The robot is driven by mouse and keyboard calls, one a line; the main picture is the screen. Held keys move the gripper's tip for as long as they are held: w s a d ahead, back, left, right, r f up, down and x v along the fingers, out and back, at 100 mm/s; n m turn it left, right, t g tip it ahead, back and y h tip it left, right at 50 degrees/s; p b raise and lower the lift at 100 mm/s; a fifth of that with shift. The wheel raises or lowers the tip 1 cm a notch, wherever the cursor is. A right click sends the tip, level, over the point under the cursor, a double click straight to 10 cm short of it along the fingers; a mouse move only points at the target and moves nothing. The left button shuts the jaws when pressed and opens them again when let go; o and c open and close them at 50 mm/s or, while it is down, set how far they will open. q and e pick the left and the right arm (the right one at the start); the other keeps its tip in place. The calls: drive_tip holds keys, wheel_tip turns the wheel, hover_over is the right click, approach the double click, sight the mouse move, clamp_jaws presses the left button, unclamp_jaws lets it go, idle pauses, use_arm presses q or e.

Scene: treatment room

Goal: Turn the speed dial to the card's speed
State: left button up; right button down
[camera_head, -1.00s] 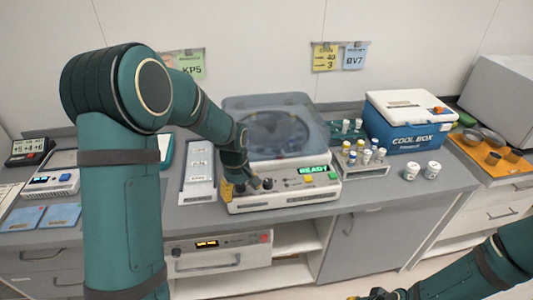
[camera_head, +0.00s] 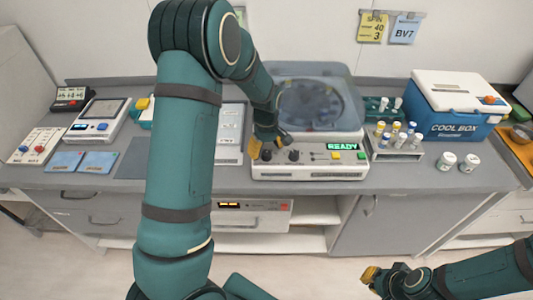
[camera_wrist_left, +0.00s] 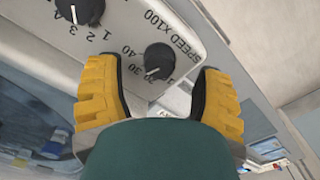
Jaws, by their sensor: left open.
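The centrifuge (camera_head: 308,172) stands on the counter with its lid down and a green READY display. The yellow card (camera_head: 373,27) on the wall reads SPIN, 40, 3. The black speed dial (camera_wrist_left: 160,57) has a white pointer aimed down-left in the left wrist view, toward the low-number side of its scale; the exact mark is unclear. My left gripper (camera_wrist_left: 157,82) is open, its yellow fingers on either side of the dial; contact is not clear. In the head view this gripper (camera_head: 266,150) is at the machine's front left. My right gripper (camera_head: 371,274) is low at front right.
A second dial (camera_wrist_left: 80,8) marked 1 to 4 sits beside the speed dial. A vial rack (camera_head: 397,150), two white jars (camera_head: 458,161) and the cool box (camera_head: 455,105) stand to the right. A white tray (camera_head: 230,135) lies left of the centrifuge.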

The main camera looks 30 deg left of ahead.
use_arm(q)
drive_tip(key=shift+f, duration=1.2)
clamp_jaws()
drive_tip(key=shift+m, duration=0.3)
drive_tip(key=m+b, duration=0.1)
drive_tip(key=m, duration=0.2)
drive_tip(key=shift+m+b, duration=0.45)
drive_tip(key=shift+m, duration=1.65)
